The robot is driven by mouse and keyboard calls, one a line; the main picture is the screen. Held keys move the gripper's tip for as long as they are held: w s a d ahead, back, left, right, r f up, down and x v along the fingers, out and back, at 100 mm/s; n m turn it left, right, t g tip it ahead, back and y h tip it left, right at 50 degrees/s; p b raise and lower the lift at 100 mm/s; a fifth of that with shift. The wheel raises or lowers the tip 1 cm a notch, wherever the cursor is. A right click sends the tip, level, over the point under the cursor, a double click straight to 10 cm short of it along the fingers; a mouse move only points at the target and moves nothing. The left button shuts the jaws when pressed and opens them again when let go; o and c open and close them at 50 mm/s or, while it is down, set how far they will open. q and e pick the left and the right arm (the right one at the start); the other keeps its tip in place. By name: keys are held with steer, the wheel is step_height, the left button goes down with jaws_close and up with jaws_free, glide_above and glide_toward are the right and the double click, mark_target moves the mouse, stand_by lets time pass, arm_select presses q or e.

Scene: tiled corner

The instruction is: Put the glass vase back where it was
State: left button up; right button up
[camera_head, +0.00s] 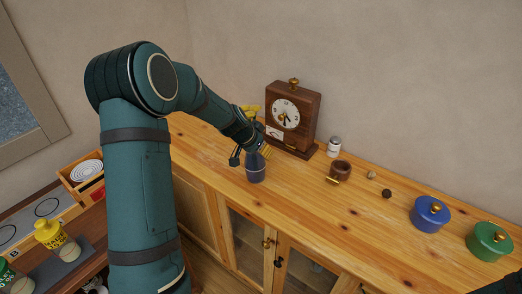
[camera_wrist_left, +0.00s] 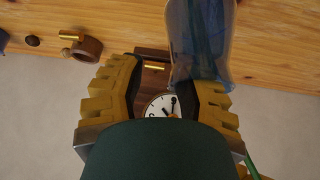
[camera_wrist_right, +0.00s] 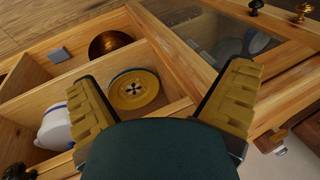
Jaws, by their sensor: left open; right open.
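The glass vase (camera_head: 255,168) is dark blue and stands upright near the front edge of the wooden sideboard. My left gripper (camera_head: 258,136) is open at the vase's upper part. In the left wrist view the vase (camera_wrist_left: 200,38) is see-through blue and overlaps the right-hand finger of my left gripper (camera_wrist_left: 168,76); I cannot tell whether they touch. My right gripper (camera_wrist_right: 160,82) is open and empty in the right wrist view, above wooden compartments. It is not clearly seen in the head view.
A wooden clock (camera_head: 291,115) stands behind the vase. To the right are a white jar (camera_head: 334,147), a brown cup (camera_head: 340,171), a blue pot (camera_head: 430,214) and a green pot (camera_head: 489,241). A yellow-rimmed disc (camera_wrist_right: 134,89) lies in a compartment under my right gripper.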

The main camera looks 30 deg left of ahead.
arm_select(q)
steer(key=shift+r, duration=0.25)
steer(key=p+v, duration=0.1)
steer(key=v, duration=1)
steer(key=shift+s+r, duration=0.25)
steer(key=shift+r, duration=0.05)
steer(key=shift+a, duration=0.1)
